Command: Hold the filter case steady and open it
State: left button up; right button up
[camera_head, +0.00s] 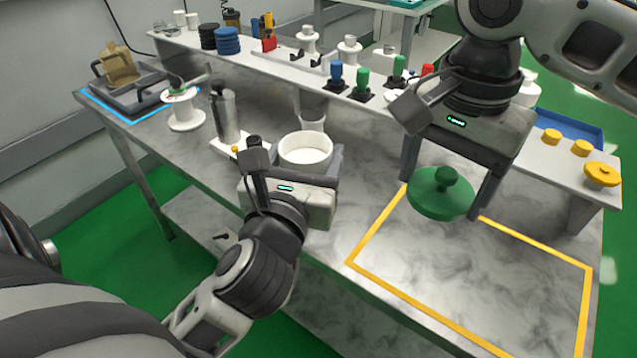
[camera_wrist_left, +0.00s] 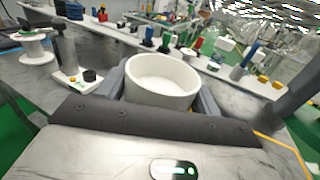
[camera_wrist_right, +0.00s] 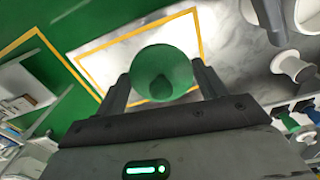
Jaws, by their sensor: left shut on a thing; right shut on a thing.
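The filter case's white round body (camera_head: 305,150) stands on the table, open at the top. My left gripper (camera_head: 300,158) is shut on it, with fingers on both sides; the left wrist view also shows the white body (camera_wrist_left: 162,80) between the fingers. The green round lid (camera_head: 440,194) with a knob is apart from the body, to its right and above the table. My right gripper (camera_head: 448,185) is shut on the lid, which also shows between the fingers in the right wrist view (camera_wrist_right: 161,73). The inside of the body looks empty.
A yellow outlined area (camera_head: 470,290) on the marble table below the lid is clear. A grey canister (camera_head: 224,112) and a white spool (camera_head: 182,108) stand left of the case. A raised white shelf (camera_head: 270,62) with colored parts runs behind.

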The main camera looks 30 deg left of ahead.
aim_at(440, 191)
pick_arm(q)
jog(key=w+a+f, duration=0.1)
jog(key=w, duration=0.1)
jog(key=w+a+f, duration=0.1)
jog(key=w, duration=0.1)
jog(key=w+a+f, duration=0.1)
jog(key=w, duration=0.1)
jog(key=shift+a, duration=0.25)
pick_arm(e)
jog(key=shift+w+f, duration=0.1)
jog(key=shift+f, duration=0.75)
jog(key=shift+f+b, duration=0.8)
pick_arm(q)
jog(key=shift+w+a+f+b, duration=0.2)
jog(key=shift+w+a+f, duration=0.4)
jog(key=shift+f, duration=0.95)
jog(key=shift+w+a+f+b, duration=0.2)
jog(key=shift+w+a+f, duration=0.15)
jog(key=shift+w+f, duration=0.95)
jog(key=shift+w+a+f+b, duration=0.2)
jog(key=shift+w+a+f, duration=0.25)
jog(key=shift+f, duration=1.4)
pick_arm(e)
jog(key=shift+f, duration=0.6)
pick_arm(q)
jog(key=shift+f, duration=0.1)
